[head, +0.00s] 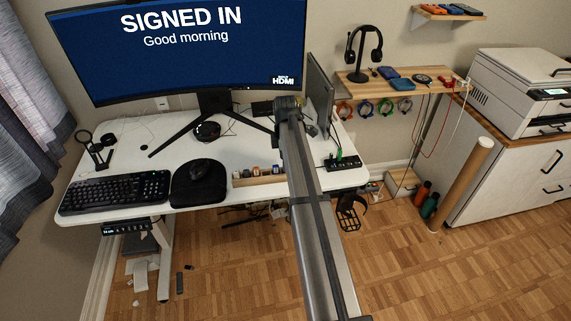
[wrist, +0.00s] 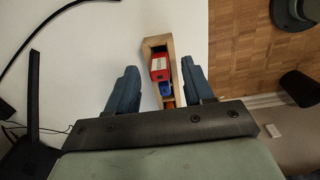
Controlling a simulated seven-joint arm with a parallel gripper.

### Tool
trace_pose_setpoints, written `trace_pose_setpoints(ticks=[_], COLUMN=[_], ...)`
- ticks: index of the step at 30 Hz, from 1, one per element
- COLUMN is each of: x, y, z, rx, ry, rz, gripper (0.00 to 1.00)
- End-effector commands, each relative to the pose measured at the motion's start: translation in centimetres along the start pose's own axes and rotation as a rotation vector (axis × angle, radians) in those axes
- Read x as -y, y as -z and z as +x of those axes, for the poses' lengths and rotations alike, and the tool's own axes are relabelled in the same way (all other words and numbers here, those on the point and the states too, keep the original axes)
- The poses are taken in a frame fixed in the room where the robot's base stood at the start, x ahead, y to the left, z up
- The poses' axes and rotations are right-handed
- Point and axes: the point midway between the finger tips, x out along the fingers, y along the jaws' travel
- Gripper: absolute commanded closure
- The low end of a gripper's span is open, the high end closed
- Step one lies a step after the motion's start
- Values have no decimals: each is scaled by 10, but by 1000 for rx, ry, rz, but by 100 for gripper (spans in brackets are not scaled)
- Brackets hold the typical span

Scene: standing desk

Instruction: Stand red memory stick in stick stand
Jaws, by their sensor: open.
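A red memory stick (wrist: 159,68) shows in the wrist view inside a narrow wooden holder (wrist: 156,41), with a blue piece (wrist: 166,90) and an orange piece behind it. The holder may be the stick stand; I cannot tell for sure. My gripper (wrist: 158,66) is open, its two blue-grey fingers on either side of the holder, with nothing visibly gripped. In the head view the wooden holder (head: 262,181) lies along the desk's front edge with several small coloured pieces in it. My arm crosses this view and hides its right end and my fingers.
The white desk (head: 140,147) carries a keyboard (head: 115,192), a mouse on a black mat (head: 197,188), a large monitor (head: 190,50) and a power strip (head: 343,163). The desk edge and open floor lie just beside the holder.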

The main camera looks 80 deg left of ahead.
Motion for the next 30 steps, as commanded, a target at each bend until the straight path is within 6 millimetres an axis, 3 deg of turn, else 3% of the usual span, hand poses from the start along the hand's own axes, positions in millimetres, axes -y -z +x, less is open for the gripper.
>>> trace_pose_setpoints(ticks=[9, 15, 21, 30], x=[-1, -1, 0, 0], y=[0, 0, 0, 0], z=[-64, -93, -108, -110], rx=[0, 0, 0, 0], ry=[-2, -1, 0, 0], rz=[0, 0, 0, 0], gripper=[48, 48, 48, 48])
